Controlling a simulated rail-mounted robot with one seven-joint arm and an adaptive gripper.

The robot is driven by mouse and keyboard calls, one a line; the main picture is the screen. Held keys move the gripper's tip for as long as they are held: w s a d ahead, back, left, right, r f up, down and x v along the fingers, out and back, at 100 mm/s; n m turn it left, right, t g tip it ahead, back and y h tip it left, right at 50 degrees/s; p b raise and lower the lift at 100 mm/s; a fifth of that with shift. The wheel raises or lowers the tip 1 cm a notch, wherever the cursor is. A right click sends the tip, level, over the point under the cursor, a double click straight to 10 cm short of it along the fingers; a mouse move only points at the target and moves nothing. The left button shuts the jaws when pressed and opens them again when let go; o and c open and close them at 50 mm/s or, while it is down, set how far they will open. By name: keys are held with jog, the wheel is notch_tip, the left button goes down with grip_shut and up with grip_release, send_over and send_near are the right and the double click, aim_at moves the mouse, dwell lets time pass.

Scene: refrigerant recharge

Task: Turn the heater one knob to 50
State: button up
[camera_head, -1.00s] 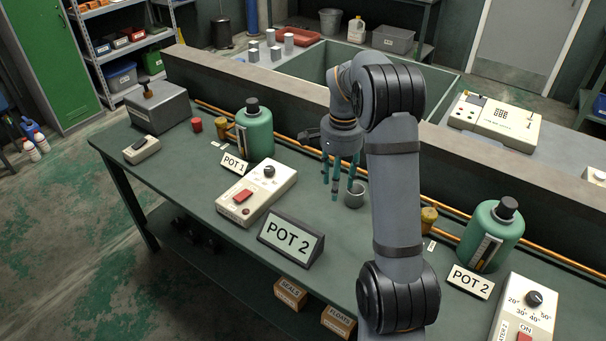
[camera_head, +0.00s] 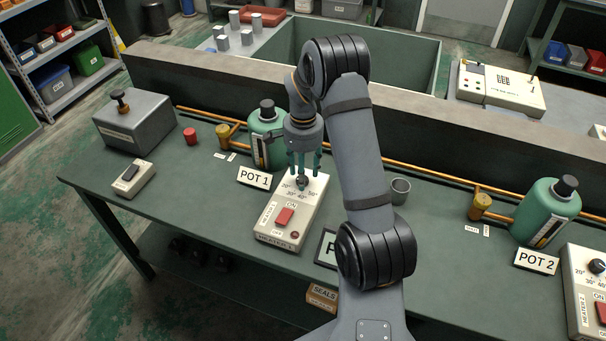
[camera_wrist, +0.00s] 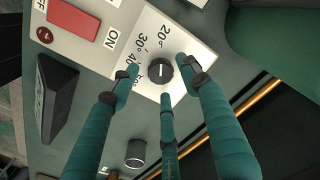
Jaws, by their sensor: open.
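The heater one box (camera_head: 286,221) stands on the bench in front of the POT 1 sign, cream-coloured with a red ON/OFF switch (camera_head: 284,216). Its dark knob (camera_wrist: 160,71) shows in the wrist view, beside a printed scale from 20° to 50°. A pale mark on the knob runs roughly up and down in that picture, its upper end toward the 20° label. My gripper (camera_head: 303,174) points down over the knob. Its teal fingers are open, spread around the knob with gaps visible in the wrist view. Exact fingertip height is unclear.
POT 1's green bottle (camera_head: 266,135) stands close behind my gripper, with an orange pipe (camera_head: 349,167) along the back wall. A metal cup (camera_head: 400,190) is to the right.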

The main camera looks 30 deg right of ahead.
jog(key=shift+w+f, duration=0.1)
jog(key=shift+f, duration=0.5)
jog(key=c, duration=1.1)
jog(key=shift+c, duration=0.3)
